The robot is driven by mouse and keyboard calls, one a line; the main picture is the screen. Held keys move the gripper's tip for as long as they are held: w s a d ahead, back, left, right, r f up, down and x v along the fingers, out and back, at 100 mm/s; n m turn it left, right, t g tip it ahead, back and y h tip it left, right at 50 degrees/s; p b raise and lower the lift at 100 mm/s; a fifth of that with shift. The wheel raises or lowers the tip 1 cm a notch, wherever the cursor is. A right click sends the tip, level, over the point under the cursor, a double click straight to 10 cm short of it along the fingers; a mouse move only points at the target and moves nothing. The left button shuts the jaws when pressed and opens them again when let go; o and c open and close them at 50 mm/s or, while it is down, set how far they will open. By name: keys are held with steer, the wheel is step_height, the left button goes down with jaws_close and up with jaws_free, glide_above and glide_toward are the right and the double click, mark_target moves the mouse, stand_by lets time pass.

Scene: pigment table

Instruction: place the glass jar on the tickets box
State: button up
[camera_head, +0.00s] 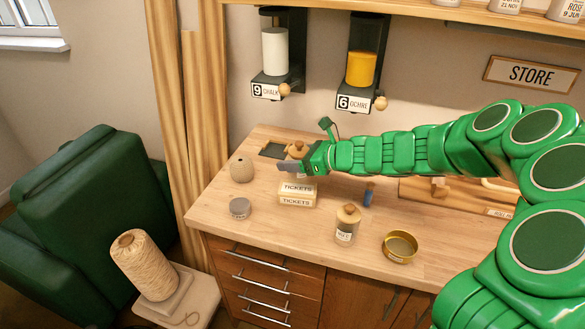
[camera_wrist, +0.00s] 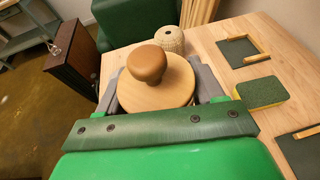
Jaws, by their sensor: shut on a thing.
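My gripper (camera_head: 290,167) is shut on a jar with a round wooden lid (camera_head: 297,149). In the wrist view the jar's pale lid and brown knob (camera_wrist: 147,65) sit between the two grey fingers of my gripper (camera_wrist: 160,88). The jar's body is mostly hidden by my gripper and the lid. The tickets box (camera_head: 297,194), cream with dark "TICKETS" lettering, is on the counter just below the gripper in the head view. I cannot tell whether the jar touches it. The box does not show in the wrist view.
A second lidded jar (camera_head: 346,226), a brass tin (camera_head: 400,247), a small grey tin (camera_head: 240,208), a blue bottle (camera_head: 368,194) and a woven twine ball (camera_head: 241,169) stand on the counter (camera_head: 290,232). A green sponge (camera_wrist: 262,92) lies at the right in the wrist view.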

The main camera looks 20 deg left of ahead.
steer(key=shift+w+a+f, duration=0.2)
steer(key=shift+f, duration=0.15)
steer(key=shift+w+f, duration=0.1)
steer(key=shift+f, duration=1.55)
steer(key=shift+f, duration=0.1)
steer(key=o, duration=1.2)
steer(key=shift+d+r, duration=0.35)
steer(key=shift+d, duration=0.1)
steer(key=v, duration=1.1)
